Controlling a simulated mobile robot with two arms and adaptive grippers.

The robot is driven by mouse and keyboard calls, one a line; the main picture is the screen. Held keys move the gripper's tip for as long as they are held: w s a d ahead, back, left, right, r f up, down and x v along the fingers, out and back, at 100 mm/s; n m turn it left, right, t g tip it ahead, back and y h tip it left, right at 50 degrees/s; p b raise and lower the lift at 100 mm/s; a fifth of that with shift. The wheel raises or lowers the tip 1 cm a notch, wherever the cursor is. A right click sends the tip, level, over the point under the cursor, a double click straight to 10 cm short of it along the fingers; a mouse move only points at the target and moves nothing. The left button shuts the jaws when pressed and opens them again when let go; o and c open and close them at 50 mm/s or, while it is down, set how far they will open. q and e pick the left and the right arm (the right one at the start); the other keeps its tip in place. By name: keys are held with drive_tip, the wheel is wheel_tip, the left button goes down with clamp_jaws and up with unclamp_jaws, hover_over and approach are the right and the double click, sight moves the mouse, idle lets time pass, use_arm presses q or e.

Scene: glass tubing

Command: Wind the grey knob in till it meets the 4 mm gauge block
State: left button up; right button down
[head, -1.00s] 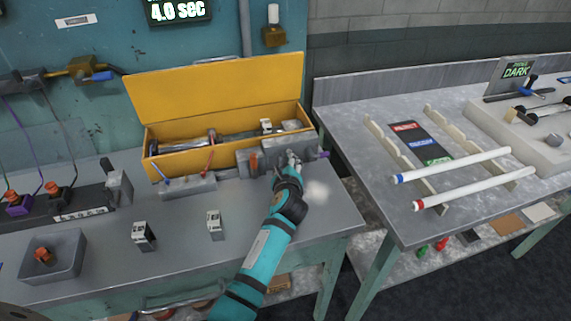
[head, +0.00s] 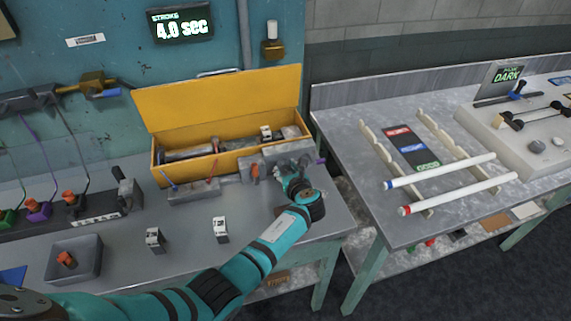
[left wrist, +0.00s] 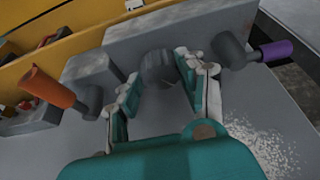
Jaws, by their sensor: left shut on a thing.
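The grey knob (left wrist: 157,68) is a dark ribbed cylinder on the side of a grey machine block (left wrist: 185,28) in the left wrist view. My left gripper (left wrist: 162,88) has a finger on each side of the knob and is shut on it. In the head view my left gripper (head: 290,178) is at the bench fixture's right end and hides the knob. I cannot read which is the 4 mm gauge block. My right gripper is not in view.
An orange handle (left wrist: 48,88) stands left of my fingers and a purple-tipped lever (left wrist: 270,52) right of them. Behind is the open yellow box (head: 222,102). A grey tray (head: 75,258) stands at left. The bench front has free room.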

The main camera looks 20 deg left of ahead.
use_arm(q)
drive_tip(key=shift+w+d+m+g+y+p, duration=0.1)
drive_tip(key=shift+m+g+y+p, duration=0.35)
drive_tip(key=shift+m+y, duration=0.4)
drive_tip(key=shift+m, duration=0.25)
drive_tip(key=o, duration=1.2)
drive_tip(key=v, duration=1.2)
drive_tip(key=shift+f, duration=0.1)
